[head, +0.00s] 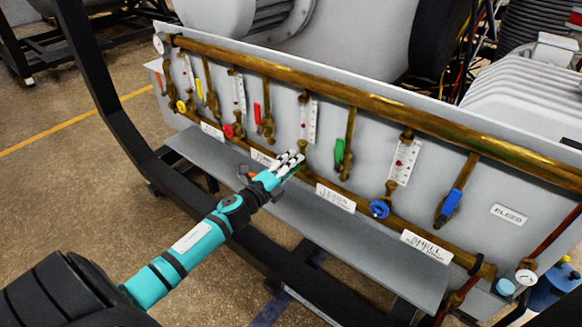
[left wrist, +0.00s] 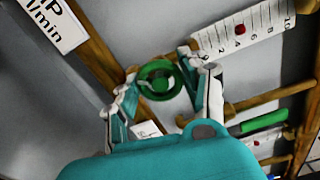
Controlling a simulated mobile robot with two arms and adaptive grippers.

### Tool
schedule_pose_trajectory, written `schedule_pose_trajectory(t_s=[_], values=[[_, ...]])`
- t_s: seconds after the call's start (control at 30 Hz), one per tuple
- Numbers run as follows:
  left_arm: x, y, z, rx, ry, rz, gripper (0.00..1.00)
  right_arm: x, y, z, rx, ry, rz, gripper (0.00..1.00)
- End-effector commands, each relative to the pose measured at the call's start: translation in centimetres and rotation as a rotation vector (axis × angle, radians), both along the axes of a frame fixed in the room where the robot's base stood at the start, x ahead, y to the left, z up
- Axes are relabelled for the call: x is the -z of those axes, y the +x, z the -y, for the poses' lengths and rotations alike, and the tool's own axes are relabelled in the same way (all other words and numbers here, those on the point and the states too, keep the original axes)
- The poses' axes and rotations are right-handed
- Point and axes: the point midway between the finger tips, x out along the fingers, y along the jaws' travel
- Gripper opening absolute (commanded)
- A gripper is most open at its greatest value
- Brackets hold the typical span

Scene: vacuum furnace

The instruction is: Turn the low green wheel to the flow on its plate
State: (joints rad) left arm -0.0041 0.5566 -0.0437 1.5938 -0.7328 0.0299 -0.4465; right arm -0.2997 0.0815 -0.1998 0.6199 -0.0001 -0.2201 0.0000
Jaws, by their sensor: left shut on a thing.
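The green wheel (left wrist: 159,80) shows in the left wrist view, between the two fingers of my left gripper (left wrist: 160,92). My left gripper is shut on it. In the head view my left gripper (head: 289,164) reaches the lower pipe and hides most of the wheel. A white scale strip (left wrist: 245,28) with a red float stands beside the wheel; it also shows in the head view (head: 308,118) above my gripper. A plate (left wrist: 52,22), partly cut off, shows "P" and "l/min"; I cannot read its flow value. My right gripper is not in view.
A green lever (head: 339,152) is right of my gripper, a red lever (head: 257,114) to its left. A blue wheel (head: 379,209), red wheel (head: 228,131) and yellow wheel (head: 181,106) sit along the lower pipe. A grey shelf (head: 345,240) runs below the panel.

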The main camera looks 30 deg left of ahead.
Motion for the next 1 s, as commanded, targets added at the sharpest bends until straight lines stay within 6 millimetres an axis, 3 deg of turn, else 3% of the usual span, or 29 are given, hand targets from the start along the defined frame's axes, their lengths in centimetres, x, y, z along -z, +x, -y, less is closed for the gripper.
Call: schedule_pose_trajectory(t_s=[0.33, 0.9, 0.93, 1.0], values=[[0.19, -0.06, 0.07, 0.002, 0.149, 0.008, 0.12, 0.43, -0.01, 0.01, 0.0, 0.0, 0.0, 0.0], [0.21, -0.07, 0.09, 0.002, 0.176, 0.01, 0.12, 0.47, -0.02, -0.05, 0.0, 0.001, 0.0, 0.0], [0.22, -0.07, 0.09, 0.002, 0.176, 0.01, 0.46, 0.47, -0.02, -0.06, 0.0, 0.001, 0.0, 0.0], [0.2, -0.07, 0.07, 0.002, 0.176, 0.01, 0.56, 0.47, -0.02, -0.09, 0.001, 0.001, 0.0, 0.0]])
